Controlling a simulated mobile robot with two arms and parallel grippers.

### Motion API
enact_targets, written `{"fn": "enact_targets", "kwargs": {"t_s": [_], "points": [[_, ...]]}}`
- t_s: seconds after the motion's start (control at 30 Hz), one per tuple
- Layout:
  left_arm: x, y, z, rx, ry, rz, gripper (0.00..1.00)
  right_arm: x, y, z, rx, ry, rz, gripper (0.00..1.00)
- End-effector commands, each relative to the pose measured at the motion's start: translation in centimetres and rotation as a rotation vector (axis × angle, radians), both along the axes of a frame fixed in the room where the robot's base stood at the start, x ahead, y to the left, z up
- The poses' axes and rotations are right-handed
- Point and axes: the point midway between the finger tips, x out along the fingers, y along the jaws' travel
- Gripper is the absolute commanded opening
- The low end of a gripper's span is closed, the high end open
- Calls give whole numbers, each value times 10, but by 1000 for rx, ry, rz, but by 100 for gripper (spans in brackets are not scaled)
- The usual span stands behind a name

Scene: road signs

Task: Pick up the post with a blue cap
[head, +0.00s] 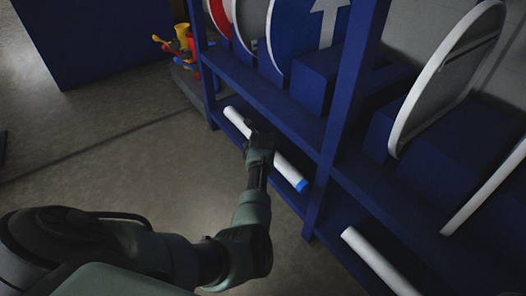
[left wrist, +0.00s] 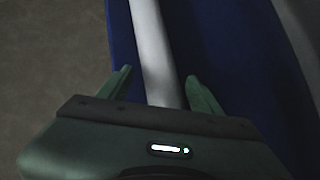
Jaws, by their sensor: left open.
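The white post with a blue cap (head: 290,173) lies lengthwise on the low blue shelf in the head view, its blue end toward the lower right. My left gripper (head: 257,136) is over the post's middle and hides part of it. In the left wrist view the post (left wrist: 153,42) runs between the two fingers of my left gripper (left wrist: 158,75), which is open. I cannot tell whether the fingers touch it. The blue cap is out of the left wrist view. My right gripper is not in view.
A second white post (head: 378,262) lies on the lower shelf to the right, beyond a blue upright (head: 343,115). Round signs, one blue with a white arrow (head: 306,30), stand on the shelf above. Colourful items (head: 181,42) are at the back. Floor (head: 110,125) at left is clear.

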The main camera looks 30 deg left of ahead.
Motion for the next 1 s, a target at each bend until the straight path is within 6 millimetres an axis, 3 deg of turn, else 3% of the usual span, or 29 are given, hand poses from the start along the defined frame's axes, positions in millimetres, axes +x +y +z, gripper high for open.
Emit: {"fn": "enact_targets", "kwargs": {"t_s": [0.03, 0.1, 0.47, 0.7, 1.0], "points": [[4, 3, -10, -1, -1, 2, 64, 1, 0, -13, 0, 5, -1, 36], [8, 6, -12, -1, -1, 2, 64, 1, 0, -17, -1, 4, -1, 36], [11, 9, -11, 1, 0, 1, 64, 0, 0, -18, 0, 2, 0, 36], [11, 9, -12, 1, 0, 1, 0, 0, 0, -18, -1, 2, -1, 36], [11, 8, -11, 3, -2, 0, 0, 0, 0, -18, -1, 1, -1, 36]]}}
